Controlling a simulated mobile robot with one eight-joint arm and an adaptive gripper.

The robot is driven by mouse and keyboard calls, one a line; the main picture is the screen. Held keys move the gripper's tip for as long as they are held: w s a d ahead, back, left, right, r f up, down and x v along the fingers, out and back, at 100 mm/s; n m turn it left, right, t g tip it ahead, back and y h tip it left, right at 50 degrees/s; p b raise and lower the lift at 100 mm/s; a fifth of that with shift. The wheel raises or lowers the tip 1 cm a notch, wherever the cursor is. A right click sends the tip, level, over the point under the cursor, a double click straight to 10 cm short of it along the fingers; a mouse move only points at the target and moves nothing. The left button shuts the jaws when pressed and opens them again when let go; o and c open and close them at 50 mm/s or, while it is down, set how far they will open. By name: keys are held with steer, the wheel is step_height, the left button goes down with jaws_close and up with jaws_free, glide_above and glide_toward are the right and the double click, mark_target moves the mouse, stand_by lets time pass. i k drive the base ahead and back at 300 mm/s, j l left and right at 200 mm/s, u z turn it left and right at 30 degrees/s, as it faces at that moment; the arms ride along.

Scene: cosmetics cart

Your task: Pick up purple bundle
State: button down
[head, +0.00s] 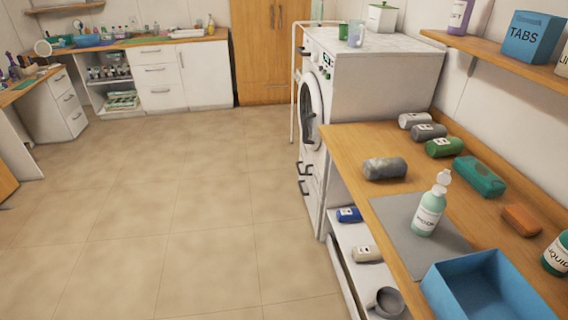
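No clearly purple bundle shows in the head view. Several rolled bundles lie on the wooden counter (345,140): a pale grey bundle (414,120), a darker grey bundle (428,132) and a green bundle (443,147) in a row by the wall. A mottled grey bundle (385,168) lies near the counter's left edge. A blue bundle (349,214) and a beige bundle (367,253) lie on the lower white shelf. My gripper is not in view.
A teal case (478,176), a brown block (521,219) and a blue bin (450,291) share the counter. A dark cup (386,302) sits below. A white washer (375,75) stands behind. Left floor is clear.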

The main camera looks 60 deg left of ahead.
mark_target(377, 168)
steer(key=u, duration=1.6)
steer(key=z, duration=2.45)
steer(key=u, duration=2.45)
steer(key=i+j+z, duration=0.4)
steer(key=i+j, duration=0.3)
steer(key=i+j+z, duration=0.2)
steer(key=i+j, duration=0.2)
steer(key=i+j+z, duration=0.2)
steer(key=i+j, duration=0.15)
steer(key=i+j+z, duration=0.2)
steer(key=j, duration=0.4)
steer(key=i, duration=0.05)
